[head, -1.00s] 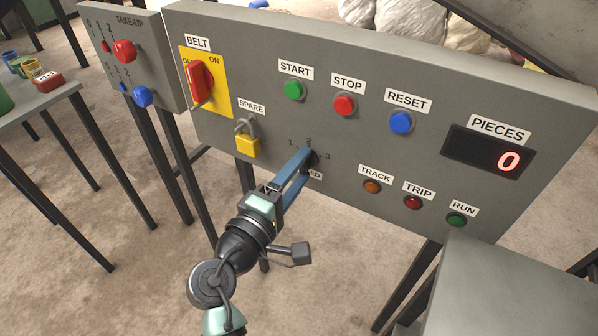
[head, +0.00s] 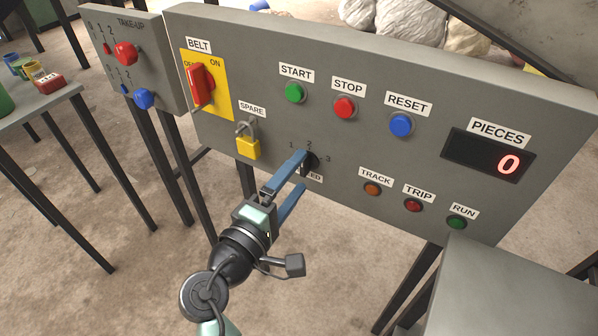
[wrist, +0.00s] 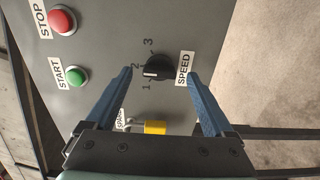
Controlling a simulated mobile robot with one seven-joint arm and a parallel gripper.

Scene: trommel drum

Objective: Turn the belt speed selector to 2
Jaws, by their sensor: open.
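The belt speed selector (wrist: 157,70) is a black round knob on the grey panel, marked 1, 2 and 3, with a SPEED label (wrist: 184,68). In the head view the selector (head: 312,163) is partly hidden behind a finger. My gripper (wrist: 160,74) is open, its two blue fingers apart on either side of the knob, with gaps between them and it. In the head view my gripper (head: 302,170) is in front of the panel at the selector.
A yellow padlock (head: 248,148) hangs left of the selector under SPARE. The red BELT switch (head: 201,84) is further left. START (head: 295,93), STOP (head: 344,107) and RESET (head: 401,125) buttons are above. TRACK, TRIP and RUN lamps (head: 413,205) are at lower right.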

